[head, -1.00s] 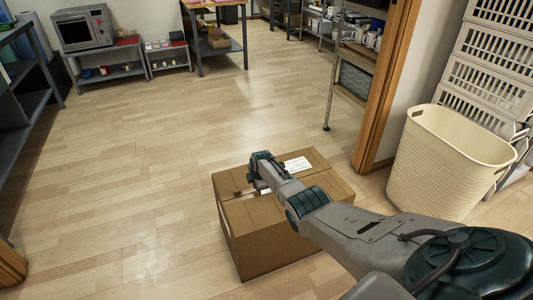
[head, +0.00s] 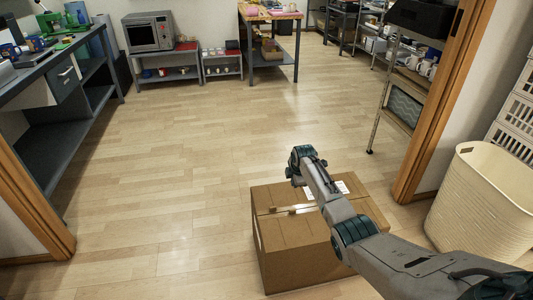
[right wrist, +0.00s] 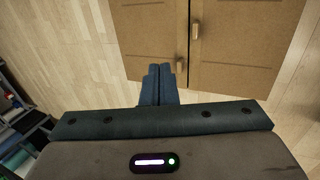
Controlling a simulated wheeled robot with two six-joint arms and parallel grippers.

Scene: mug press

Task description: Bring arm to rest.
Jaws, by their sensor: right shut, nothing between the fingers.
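My right arm comes in from the lower right of the head view. Its gripper (head: 301,164) is over the far left part of a closed brown cardboard box (head: 300,245). In the right wrist view the two fingers (right wrist: 158,70) are together with nothing between them. The box (right wrist: 240,45) fills the upper middle of that view, beyond the fingertips. I cannot tell whether the fingers touch the box. My left gripper is not in view.
A cream laundry basket (head: 480,205) stands at the right, beside the door frame (head: 445,100). A workbench (head: 60,80) stands at the left. A microwave (head: 149,32) sits on a shelf at the back. The wooden floor (head: 160,150) in the middle is clear.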

